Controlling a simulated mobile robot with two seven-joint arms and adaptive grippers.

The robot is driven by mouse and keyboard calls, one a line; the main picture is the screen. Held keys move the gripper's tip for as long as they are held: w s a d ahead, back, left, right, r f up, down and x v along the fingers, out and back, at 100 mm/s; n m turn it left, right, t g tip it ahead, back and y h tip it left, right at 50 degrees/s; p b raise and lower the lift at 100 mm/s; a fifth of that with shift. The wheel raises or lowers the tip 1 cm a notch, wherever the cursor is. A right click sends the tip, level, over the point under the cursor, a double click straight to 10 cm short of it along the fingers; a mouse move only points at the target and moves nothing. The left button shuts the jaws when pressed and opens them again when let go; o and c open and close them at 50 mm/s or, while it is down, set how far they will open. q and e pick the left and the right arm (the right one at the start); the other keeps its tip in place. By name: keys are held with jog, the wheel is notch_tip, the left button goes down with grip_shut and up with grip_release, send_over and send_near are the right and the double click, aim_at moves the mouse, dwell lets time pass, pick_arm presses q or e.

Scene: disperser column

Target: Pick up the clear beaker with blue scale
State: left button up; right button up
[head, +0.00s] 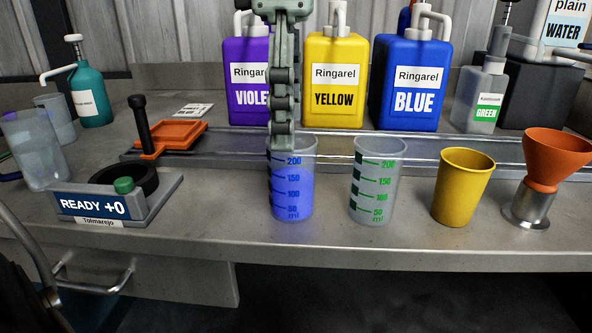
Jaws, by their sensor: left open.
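The clear beaker with blue scale (292,197) stands upright on the grey bench, near the middle of the head view. Its lower part looks filled with blue up to about the 150 to 200 marks. My left gripper (281,142) hangs down from above, its fingertips at the beaker's rim and covering the rim's left part. It is open, seen nearly edge-on, with one finger hiding the other. I cannot tell whether a fingertip is inside the rim or touches it. My right gripper is not in view.
A clear beaker with green scale (377,190) stands close to the right, then a yellow cup (462,186) and an orange funnel (553,158) on a metal stand. A "READY +0" device (150,205) sits left. Violet, yellow (335,70) and blue (410,85) canisters stand behind.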

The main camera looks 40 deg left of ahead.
aim_at(292, 172)
pick_arm(q)
jog(key=f, duration=0.7)
jog(key=shift+s+d+f, duration=0.1)
jog(key=shift+d+f, duration=0.05)
jog(key=shift+d, duration=0.25)
jog(key=c, duration=1.2)
